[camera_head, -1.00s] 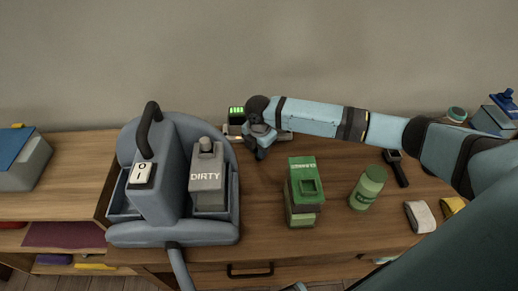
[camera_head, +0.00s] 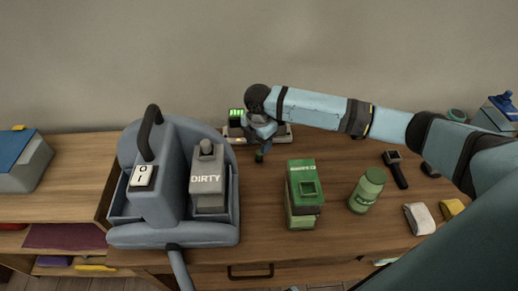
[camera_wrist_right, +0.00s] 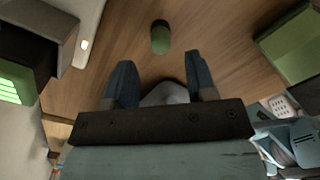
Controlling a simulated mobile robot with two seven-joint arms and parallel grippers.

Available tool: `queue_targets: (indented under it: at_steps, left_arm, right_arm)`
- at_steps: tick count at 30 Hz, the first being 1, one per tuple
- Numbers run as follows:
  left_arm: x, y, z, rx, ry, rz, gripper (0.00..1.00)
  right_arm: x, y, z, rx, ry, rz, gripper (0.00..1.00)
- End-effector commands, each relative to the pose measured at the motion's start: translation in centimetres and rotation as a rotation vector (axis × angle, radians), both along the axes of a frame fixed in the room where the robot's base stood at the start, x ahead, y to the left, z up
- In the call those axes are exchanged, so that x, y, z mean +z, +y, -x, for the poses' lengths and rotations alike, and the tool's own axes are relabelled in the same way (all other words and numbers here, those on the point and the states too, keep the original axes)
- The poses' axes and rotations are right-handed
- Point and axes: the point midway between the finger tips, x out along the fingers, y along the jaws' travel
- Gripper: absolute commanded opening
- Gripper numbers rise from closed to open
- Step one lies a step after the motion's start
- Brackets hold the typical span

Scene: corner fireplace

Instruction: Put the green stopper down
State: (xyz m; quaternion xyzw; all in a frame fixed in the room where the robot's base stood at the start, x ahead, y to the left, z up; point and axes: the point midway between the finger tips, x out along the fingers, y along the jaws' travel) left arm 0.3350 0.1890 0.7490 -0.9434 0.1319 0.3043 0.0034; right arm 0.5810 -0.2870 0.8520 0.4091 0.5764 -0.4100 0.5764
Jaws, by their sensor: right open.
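The green stopper (camera_wrist_right: 160,37) is a small dark green cylinder in the right wrist view. It is on the wooden table top, just beyond the gap between my right gripper's fingers and apart from them. My right gripper (camera_wrist_right: 161,75) is open, with a finger on each side and nothing held. In the head view my right gripper (camera_head: 262,140) is over the back of the table, in front of the charger. My left gripper is not in view.
A charger (camera_head: 284,134) with a green-lit battery (camera_head: 236,117) lies behind my gripper. A green cleaner box (camera_head: 303,195) and a green bottle (camera_head: 367,190) stand nearer the front. Bare wood lies around the stopper.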

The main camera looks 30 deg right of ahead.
Motion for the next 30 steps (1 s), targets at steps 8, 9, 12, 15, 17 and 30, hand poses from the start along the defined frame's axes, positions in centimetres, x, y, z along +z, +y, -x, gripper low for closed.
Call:
queue_targets:
  at_steps: [8,9,12,15,17,30]
  left_arm:
    - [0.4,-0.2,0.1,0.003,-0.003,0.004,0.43]
    - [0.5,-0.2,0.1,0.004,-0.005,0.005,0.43]
    - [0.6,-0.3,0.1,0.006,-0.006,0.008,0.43]
    - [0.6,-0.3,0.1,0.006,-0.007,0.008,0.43]
    - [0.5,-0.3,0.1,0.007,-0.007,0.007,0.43]
    - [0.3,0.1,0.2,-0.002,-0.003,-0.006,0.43]
  right_arm:
    - [5.7,0.0,0.0,0.000,-0.001,0.000,0.51]
    - [6.2,0.0,0.0,0.000,-0.001,0.000,0.51]
    - [7.2,0.0,0.0,0.000,-0.001,0.000,0.51]
    - [7.6,0.0,0.0,0.000,0.001,0.001,0.51]
    - [7.7,0.0,0.0,0.000,0.001,0.001,0.51]
    - [7.7,0.0,0.0,0.000,0.001,0.000,0.51]
